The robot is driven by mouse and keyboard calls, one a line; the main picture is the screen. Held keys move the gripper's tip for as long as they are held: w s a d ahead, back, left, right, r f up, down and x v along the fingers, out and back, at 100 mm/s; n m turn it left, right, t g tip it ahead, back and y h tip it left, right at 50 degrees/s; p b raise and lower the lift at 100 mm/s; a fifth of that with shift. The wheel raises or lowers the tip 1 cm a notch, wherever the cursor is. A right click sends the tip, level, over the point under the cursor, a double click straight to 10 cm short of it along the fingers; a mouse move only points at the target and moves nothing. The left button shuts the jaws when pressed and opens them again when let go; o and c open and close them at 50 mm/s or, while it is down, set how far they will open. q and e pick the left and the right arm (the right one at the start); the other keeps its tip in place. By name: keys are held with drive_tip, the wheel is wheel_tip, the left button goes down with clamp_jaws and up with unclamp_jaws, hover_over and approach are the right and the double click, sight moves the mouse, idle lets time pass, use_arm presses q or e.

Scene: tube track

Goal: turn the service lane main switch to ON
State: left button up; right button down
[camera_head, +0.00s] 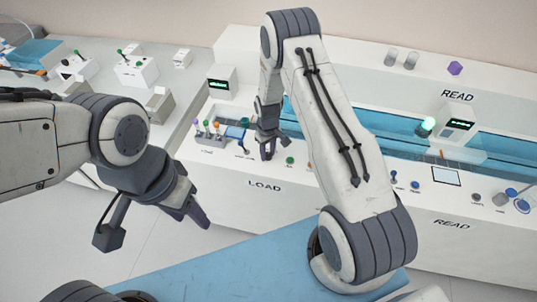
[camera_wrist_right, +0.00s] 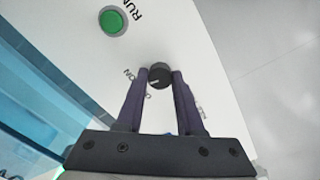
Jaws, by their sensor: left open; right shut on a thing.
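The main switch is a dark round knob (camera_wrist_right: 160,72) on a white panel, with the letters ON printed beside it in the right wrist view. A pale pointer mark shows on the knob's top. Part of the lettering near it is hidden by a finger. My right gripper (camera_wrist_right: 160,85) is shut on the knob, one fingertip touching each side. In the head view my right gripper (camera_head: 268,150) reaches down to the LOAD console's front, and the knob is hidden there. My left gripper (camera_head: 200,212) is open and empty, in the air in front of the console.
A green button (camera_wrist_right: 112,20) marked RUN sits close to the knob; it also shows in the head view (camera_head: 290,160). Coloured levers (camera_head: 207,126) and a small screen stand to the left. A side bench (camera_head: 130,72) with small devices is at far left.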

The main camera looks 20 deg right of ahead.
sight(268, 154)
drive_tip(key=shift+m, duration=0.9)
drive_tip(key=shift+s+b, duration=0.1)
drive_tip(key=shift+b, duration=0.2)
drive_tip(key=c, duration=0.5)
unclamp_jaws()
drive_tip(key=shift+c, duration=0.2)
drive_tip(key=shift+r, duration=0.5)
wheel_tip(268, 154, up, 10)
drive_tip(key=b, duration=0.2)
drive_tip(key=shift+f, duration=0.25)
